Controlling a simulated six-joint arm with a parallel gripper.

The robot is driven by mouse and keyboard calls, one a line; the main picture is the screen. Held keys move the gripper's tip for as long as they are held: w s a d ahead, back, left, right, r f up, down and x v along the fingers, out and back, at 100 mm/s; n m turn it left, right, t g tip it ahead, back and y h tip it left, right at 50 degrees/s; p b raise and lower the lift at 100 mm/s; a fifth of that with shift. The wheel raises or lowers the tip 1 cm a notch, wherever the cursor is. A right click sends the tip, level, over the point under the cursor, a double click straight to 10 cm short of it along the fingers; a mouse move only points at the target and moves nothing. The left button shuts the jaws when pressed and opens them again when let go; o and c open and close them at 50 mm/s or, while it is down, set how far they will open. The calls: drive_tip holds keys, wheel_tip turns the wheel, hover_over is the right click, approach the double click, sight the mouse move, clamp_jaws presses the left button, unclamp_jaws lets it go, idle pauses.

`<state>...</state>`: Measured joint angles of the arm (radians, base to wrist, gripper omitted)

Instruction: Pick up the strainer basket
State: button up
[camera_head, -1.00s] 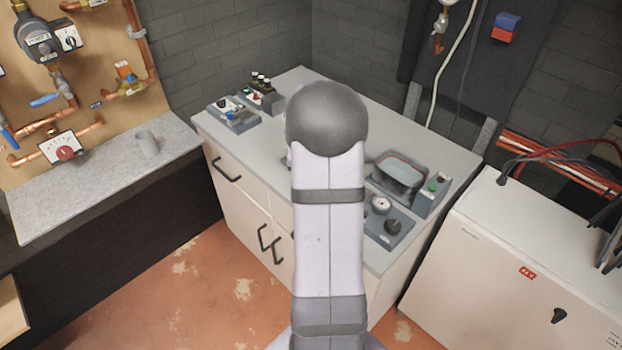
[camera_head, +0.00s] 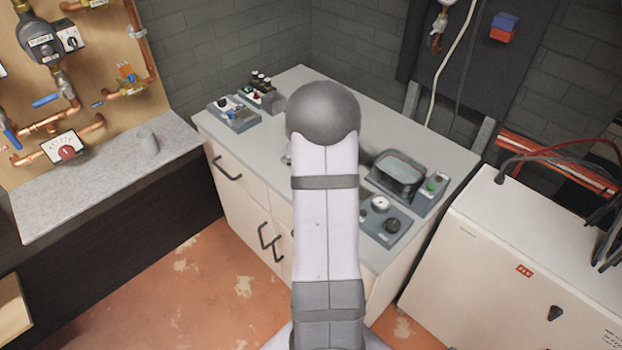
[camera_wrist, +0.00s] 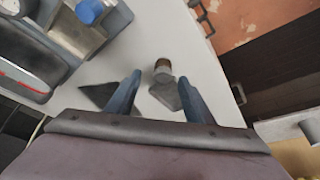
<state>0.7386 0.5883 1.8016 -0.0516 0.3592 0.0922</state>
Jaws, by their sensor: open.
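In the wrist view a small cylinder with a brownish top and a grey lower part (camera_wrist: 162,70), likely the strainer basket, stands on the pale countertop (camera_wrist: 200,70). It is too small to make out any mesh. My gripper (camera_wrist: 159,82) is open and empty, its two dark blue fingers apart. In the picture the cylinder lies between and just beyond the fingertips; I cannot tell the height gap. In the head view my arm hides both the gripper and this cylinder.
Control boxes (camera_head: 233,113) stand at the counter's back left, and a unit with a basin (camera_head: 398,172) and a gauge panel (camera_head: 384,218) at its right. A white cabinet (camera_head: 520,260) is at right.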

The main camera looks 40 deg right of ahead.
drive_tip(key=shift+p+x, duration=0.8)
drive_tip(key=shift+x, duration=1.3)
drive_tip(key=shift+w+a, duration=0.15)
drive_tip(key=shift+w, duration=0.05)
drive_tip(key=shift+c, duration=0.6)
drive_tip(key=c, duration=1)
